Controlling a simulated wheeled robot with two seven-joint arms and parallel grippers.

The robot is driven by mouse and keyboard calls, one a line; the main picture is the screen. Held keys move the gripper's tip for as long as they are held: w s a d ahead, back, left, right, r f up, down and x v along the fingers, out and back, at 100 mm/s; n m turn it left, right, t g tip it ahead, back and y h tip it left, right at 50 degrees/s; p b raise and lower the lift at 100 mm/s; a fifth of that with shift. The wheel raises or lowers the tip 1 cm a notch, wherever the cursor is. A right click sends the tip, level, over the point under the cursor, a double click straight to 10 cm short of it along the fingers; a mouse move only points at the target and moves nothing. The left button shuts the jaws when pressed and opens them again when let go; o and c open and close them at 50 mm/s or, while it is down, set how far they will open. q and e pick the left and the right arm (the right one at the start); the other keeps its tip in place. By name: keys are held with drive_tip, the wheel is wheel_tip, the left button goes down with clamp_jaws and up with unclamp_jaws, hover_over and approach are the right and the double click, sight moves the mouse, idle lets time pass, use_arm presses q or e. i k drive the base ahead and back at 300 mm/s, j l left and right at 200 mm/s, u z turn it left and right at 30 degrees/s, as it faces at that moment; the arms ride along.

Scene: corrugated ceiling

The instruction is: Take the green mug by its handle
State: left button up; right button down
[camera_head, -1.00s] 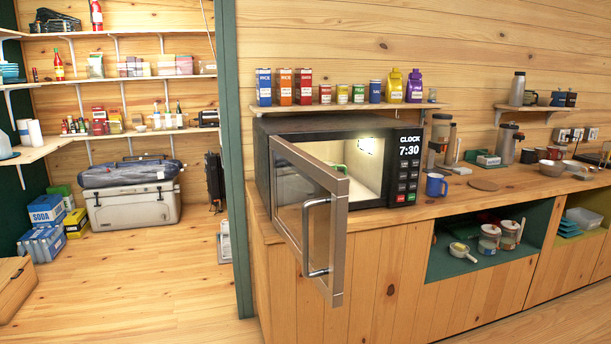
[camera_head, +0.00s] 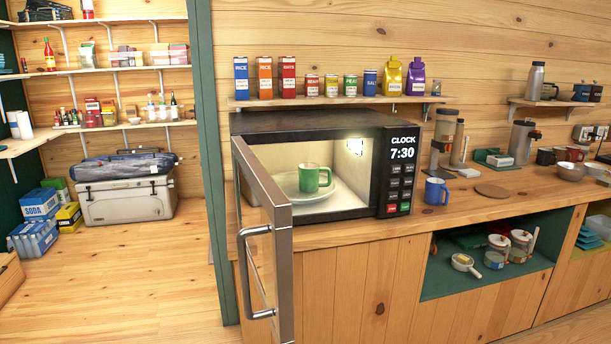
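The green mug (camera_head: 309,178) stands upright on a pale round plate (camera_head: 290,187) inside the lit microwave (camera_head: 362,212). Its handle (camera_head: 326,177) points to the right. The microwave door (camera_head: 267,232) stands open, swung out toward me on the left, with a metal bar handle (camera_head: 245,270). The mug shows clearly through the opening, to the right of the door. Neither of my grippers is in view.
A blue mug (camera_head: 435,191) stands on the wooden counter (camera_head: 470,212) right of the microwave. A shelf (camera_head: 340,100) with several boxes and cans hangs just above it.

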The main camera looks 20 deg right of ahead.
sight(308, 177)
drive_tip(key=i+l, duration=0.15)
drive_tip(key=l, duration=0.3)
drive_tip(key=i+l+u, duration=0.1)
drive_tip(key=l, duration=0.35)
drive_tip(key=i+l, duration=0.1)
drive_tip(key=l, duration=0.4)
drive_tip(key=i+l+u, duration=0.15)
drive_tip(key=l, duration=0.8)
drive_tip(key=i+l, duration=0.1)
drive_tip(key=l, duration=0.4)
drive_tip(key=i+l, duration=0.1)
drive_tip(key=l, duration=0.35)
drive_tip(key=i+l, duration=0.15)
drive_tip(key=l, duration=0.35)
drive_tip(key=i+l, duration=0.1)
drive_tip(key=l, duration=0.4)
